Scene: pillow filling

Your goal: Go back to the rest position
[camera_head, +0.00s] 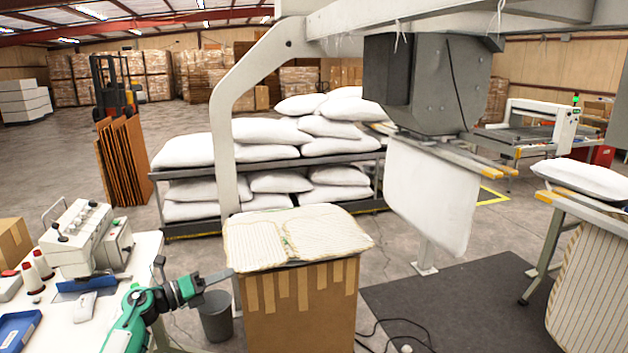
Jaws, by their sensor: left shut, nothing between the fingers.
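My left arm comes in from the lower left over the white table's edge. Its left gripper (215,277) is shut and empty, pointing right toward the cardboard box (300,310). Folded striped pillow covers (295,236) lie on top of the box, a short way right of the fingertips in the picture. A white pillow (432,195) hangs under the grey filling machine (425,85). My right gripper is not in view.
A sewing machine (85,237) and thread spools (38,268) stand on the white table (65,320) at left. A grey bin (215,316) stands below the gripper. A rack (275,163) of pillows is behind. Cables (400,322) lie on the floor right of the box.

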